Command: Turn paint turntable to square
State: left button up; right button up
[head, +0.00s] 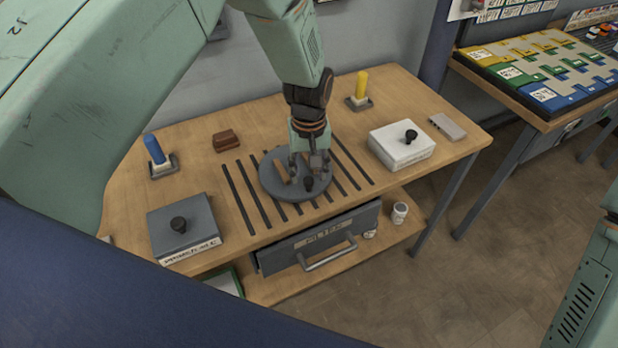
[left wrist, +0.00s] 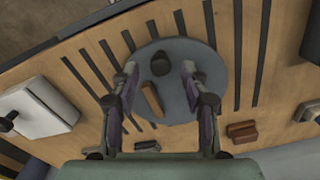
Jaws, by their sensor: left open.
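The paint turntable (head: 276,181) is a round grey disc at the middle of the wooden bench, over dark slots. It carries a dark knob (head: 309,184) near its front edge and a small brown bar. In the left wrist view the turntable (left wrist: 209,58) lies under my fingers, with the knob (left wrist: 160,63) and the brown bar (left wrist: 152,98) between them. My left gripper (head: 309,166) points down over the disc, fingers apart on either side of the knob; contact cannot be told. In the left wrist view its fingers (left wrist: 160,78) are spread and empty. My right gripper is not in view.
A grey box with a knob (head: 190,232) sits front left; a white box with a knob (head: 401,151) sits right. A blue stick (head: 154,149) and yellow stick (head: 361,86) stand in holders. A brown block (head: 226,141) lies behind left. A drawer (head: 320,240) is below the front edge.

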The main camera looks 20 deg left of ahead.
pick_arm(q)
notch_tip(320, 180, up, 8)
jog(key=shift+r, duration=0.2)
dwell(0.6)
